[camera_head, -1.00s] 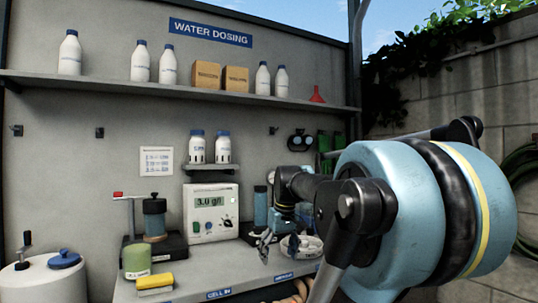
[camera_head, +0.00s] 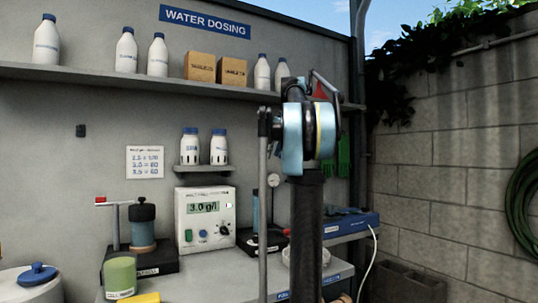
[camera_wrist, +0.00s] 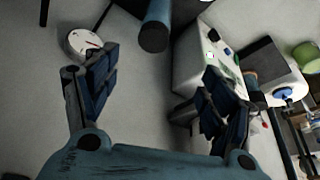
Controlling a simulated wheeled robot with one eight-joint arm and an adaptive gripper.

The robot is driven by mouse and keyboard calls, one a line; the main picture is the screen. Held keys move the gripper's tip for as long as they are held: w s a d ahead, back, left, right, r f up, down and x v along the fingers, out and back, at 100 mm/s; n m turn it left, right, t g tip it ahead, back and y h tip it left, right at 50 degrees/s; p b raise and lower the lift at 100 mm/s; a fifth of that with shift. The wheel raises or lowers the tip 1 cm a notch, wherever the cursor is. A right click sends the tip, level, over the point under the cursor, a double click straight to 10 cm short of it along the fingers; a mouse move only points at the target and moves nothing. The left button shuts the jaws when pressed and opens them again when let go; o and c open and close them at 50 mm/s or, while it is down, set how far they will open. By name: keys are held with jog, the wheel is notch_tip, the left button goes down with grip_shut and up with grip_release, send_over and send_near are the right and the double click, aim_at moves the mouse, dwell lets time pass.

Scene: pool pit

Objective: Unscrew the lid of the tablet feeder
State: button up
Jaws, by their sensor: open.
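Two cylindrical housings stand on the bench, and I cannot tell which is the tablet feeder. One is a teal cylinder with a dark knobbed lid (camera_head: 143,228) on a black base beside a red-ended lever; it also shows at right in the wrist view (camera_wrist: 262,82). The other is a blue-teal canister (camera_head: 256,207) on a black base beside a gauge, partly hidden by my arm. In the wrist view a teal cylinder end (camera_wrist: 154,34), likely that canister, lies beyond my fingers. My gripper (camera_wrist: 160,86) is open and empty; my arm hides it in the head view.
A white meter (camera_head: 206,220) reading 3.0 stands between the housings. A green tin (camera_head: 120,277) and yellow sponge (camera_head: 146,298) sit at the bench front. A round gauge (camera_wrist: 84,42) is near my left finger. Bottles line the shelf (camera_head: 180,77) above.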

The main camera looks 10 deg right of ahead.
jog(key=w, duration=0.2)
send_near(260, 192)
jog(key=w+f, duration=0.2)
jog(key=w+a+f, duration=0.1)
jog(key=w+f, duration=0.1)
jog(key=w+a+f, duration=0.1)
jog(key=f, duration=0.2)
jog(key=shift+w+f, duration=0.1)
jog(key=shift+w, duration=0.3)
jog(key=shift+c, duration=0.3)
jog(key=shift+d, duration=0.1)
jog(key=c, duration=1.1)
jog(key=shift+n, duration=0.3)
